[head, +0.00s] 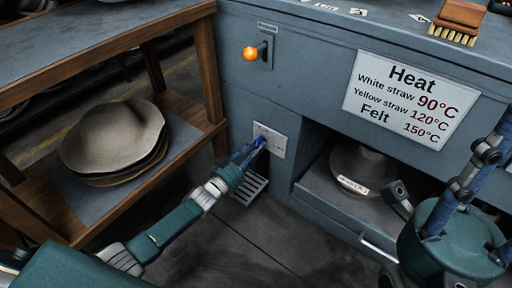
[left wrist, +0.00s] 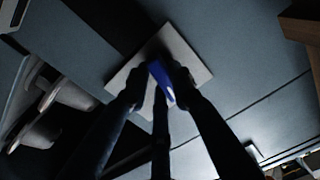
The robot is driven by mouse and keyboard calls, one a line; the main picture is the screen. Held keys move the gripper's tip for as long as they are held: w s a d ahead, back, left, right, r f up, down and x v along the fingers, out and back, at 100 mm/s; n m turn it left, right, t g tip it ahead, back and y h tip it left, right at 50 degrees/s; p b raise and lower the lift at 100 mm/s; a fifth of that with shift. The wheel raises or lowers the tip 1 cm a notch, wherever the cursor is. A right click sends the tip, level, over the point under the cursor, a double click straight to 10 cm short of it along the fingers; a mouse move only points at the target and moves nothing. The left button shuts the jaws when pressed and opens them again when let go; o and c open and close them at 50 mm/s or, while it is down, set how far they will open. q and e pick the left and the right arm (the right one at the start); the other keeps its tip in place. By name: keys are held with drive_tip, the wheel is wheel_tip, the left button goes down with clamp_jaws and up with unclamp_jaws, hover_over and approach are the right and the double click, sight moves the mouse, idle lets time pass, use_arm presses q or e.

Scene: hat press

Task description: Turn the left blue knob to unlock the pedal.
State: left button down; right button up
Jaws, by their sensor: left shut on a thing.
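The blue knob (left wrist: 160,80) sits on a pale square plate (left wrist: 185,50) on the machine's front. In the head view the plate (head: 275,141) is low on the cabinet and the knob is mostly hidden by the fingers. My left gripper (head: 256,145) reaches it from the lower left. In the left wrist view my left gripper (left wrist: 158,83) is shut on the knob, with fingers on both sides of it. A slatted metal pedal (head: 247,187) shows below the plate, partly behind my left gripper.
A wooden shelf with a stack of hats (head: 113,140) stands at the left. An open bay with a grey hat form (head: 358,167) is at the right. The floor in front is clear.

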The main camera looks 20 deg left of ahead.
use_arm(q)
drive_tip(key=shift+n, duration=1.1)
drive_tip(key=c, duration=1.5)
unclamp_jaws()
drive_tip(key=shift+s, duration=0.1)
drive_tip(key=v, duration=1.2)
drive_tip(key=shift+r, duration=0.1)
